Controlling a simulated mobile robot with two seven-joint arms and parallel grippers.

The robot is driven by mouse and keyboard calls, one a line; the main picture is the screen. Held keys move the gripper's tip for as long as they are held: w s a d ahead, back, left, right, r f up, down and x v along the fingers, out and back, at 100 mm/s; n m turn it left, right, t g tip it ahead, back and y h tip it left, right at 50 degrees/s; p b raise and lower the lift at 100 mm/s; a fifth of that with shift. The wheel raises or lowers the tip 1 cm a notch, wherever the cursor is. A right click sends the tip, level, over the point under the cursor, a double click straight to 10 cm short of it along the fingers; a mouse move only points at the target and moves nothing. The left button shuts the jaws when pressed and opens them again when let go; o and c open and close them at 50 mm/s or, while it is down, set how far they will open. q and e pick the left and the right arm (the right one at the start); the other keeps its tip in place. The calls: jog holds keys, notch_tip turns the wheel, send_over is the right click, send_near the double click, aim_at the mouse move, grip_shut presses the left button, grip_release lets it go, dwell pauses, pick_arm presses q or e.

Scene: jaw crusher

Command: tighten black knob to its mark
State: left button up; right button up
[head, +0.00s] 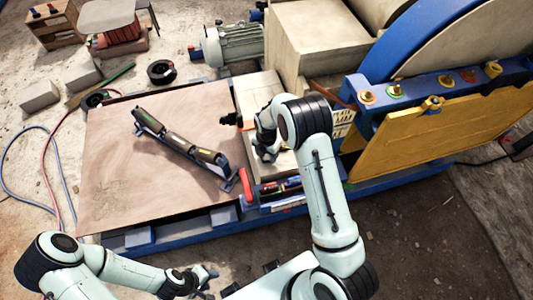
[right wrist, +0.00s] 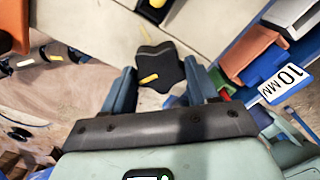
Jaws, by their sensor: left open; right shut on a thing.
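The black knob (right wrist: 160,66) is star-shaped, with a short yellow line on its top, and sits in the right wrist view between the two blue fingers. My right gripper (right wrist: 160,90) is shut on it, one finger at each side. Another black part with a yellow patch (right wrist: 153,8) is cut off at the top edge. In the head view my right gripper (head: 266,153) is over the pale block beside the machine, and my own arm hides the knob there. My left gripper (head: 206,277) is open and empty at the bottom, away from the machine.
A brown board (head: 105,180) carries a long dark tool (head: 180,142). A yellow guard (head: 430,130) and blue wheel rise at right.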

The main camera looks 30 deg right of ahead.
pick_arm(q)
jog(key=shift+s+f, duration=0.15)
jog(key=shift+f, duration=0.05)
pick_arm(e)
jog(key=shift+m, duration=0.3)
jog(key=m+b, duration=0.1)
jog(key=m, duration=0.2)
jog(key=shift+f, duration=0.1)
jog(key=m+b, duration=0.1)
jog(key=m, duration=0.3)
jog(key=shift+w, duration=0.15)
jog(key=m+b, duration=0.1)
jog(key=m, duration=0.4)
jog(key=shift+w+m, duration=0.1)
jog(key=shift+m, duration=0.3)
pick_arm(q)
jog(key=s+f, duration=0.2)
jog(key=f, duration=0.1)
jog(key=s+f+b, duration=0.1)
jog(key=shift+f, duration=0.4)
pick_arm(e)
jog(key=m, duration=0.4)
jog(key=shift+w+d, duration=0.1)
jog(key=shift+m, duration=0.3)
jog(key=o, duration=1.1)
jog(key=shift+c, duration=0.2)
